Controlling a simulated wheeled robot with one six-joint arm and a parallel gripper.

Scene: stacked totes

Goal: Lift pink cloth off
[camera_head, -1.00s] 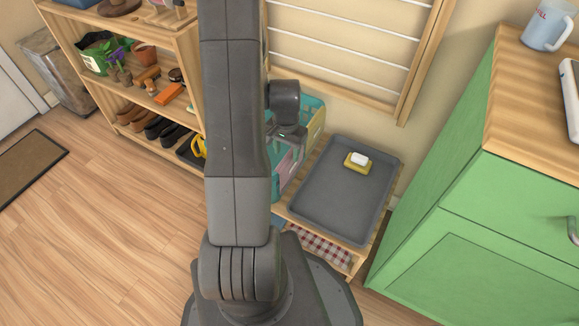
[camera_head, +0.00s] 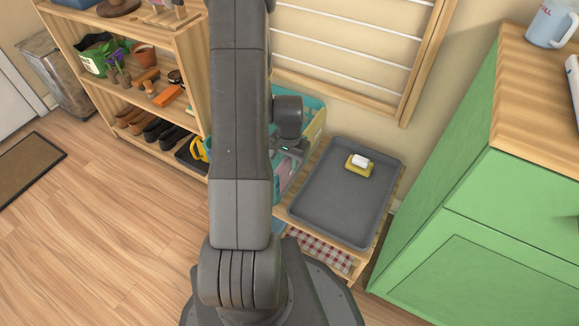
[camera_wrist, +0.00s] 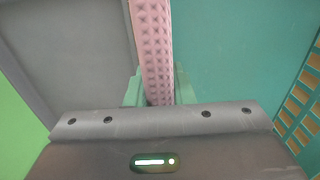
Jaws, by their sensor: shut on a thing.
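The pink cloth (camera_wrist: 153,40) has a waffle texture and shows as a narrow strip in the wrist view, running up from between my fingers. My gripper (camera_wrist: 159,90) is shut on it. In the head view my gripper (camera_head: 289,151) is at the teal tote (camera_head: 313,103), beside the grey tray. A little pink shows low at the tote's side there, and my arm hides much of the tote. I cannot tell whether the cloth still touches the tote's rim.
The grey tray (camera_head: 335,205) holds a yellow dish (camera_head: 359,170) with a white bar. A red-checked cloth (camera_head: 319,250) lies below it. A green cabinet (camera_head: 450,190) stands at right, a wooden shelf (camera_head: 190,55) at left. A wall rack (camera_head: 345,45) is behind. Open floor lies left.

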